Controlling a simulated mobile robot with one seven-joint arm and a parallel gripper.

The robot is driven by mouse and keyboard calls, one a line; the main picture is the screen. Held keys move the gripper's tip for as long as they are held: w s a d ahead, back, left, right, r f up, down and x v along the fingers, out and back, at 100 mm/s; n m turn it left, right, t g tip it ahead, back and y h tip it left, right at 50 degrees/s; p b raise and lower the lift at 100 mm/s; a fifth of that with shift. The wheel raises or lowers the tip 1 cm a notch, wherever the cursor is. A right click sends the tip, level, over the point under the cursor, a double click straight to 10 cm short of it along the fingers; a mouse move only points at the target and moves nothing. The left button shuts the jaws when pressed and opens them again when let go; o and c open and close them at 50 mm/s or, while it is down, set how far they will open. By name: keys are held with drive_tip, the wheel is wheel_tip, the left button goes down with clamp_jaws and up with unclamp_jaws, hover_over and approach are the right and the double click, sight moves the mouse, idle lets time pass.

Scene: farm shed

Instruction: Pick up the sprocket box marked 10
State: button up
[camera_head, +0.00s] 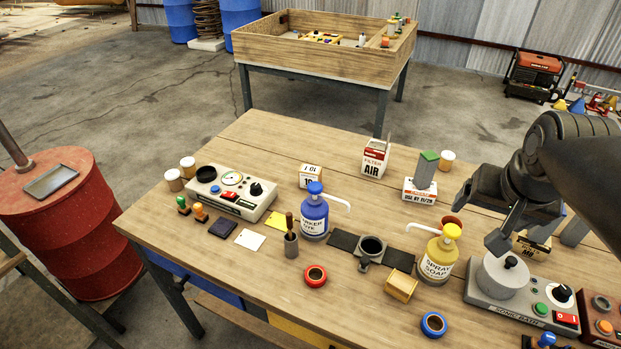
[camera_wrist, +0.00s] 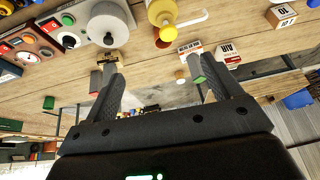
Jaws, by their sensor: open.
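A small white box (camera_head: 311,176) with orange-brown edges and a dark marking that looks like 10 stands on the wooden workbench (camera_head: 290,140), behind the blue pump bottle. It also shows in the wrist view (camera_wrist: 281,17), near the top right, with its marking upside down. My gripper (camera_head: 480,217) is open and empty, high over the right side of the bench, well to the right of this box. In the wrist view both fingers of my gripper (camera_wrist: 157,75) are spread apart with nothing between them. Another tan box with a dark label (camera_head: 533,247) is partly hidden near my gripper.
A blue pump bottle (camera_head: 314,214) stands just in front of the box and a control unit (camera_head: 231,192) is to its left. A FILTER AIR carton (camera_head: 375,159), a green-topped block (camera_head: 427,169) and a yellow pump bottle (camera_head: 439,257) stand between it and my gripper.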

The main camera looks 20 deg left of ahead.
drive_tip(key=w+a, duration=1)
drive_tip(key=n, duration=0.2)
approach(310, 176)
drive_tip(key=w+f, duration=0.2)
drive_tip(key=shift+g, duration=0.4)
drive_tip(key=x, duration=1)
drive_tip(key=shift+w+a+r, duration=0.2)
drive_tip(key=shift+w+a, duration=0.1)
drive_tip(key=shift+a, duration=0.1)
drive_tip(key=shift+c, duration=0.5)
drive_tip(key=c, duration=1)
drive_tip(key=shift+r, duration=0.1)
drive_tip(key=shift+c, duration=0.2)
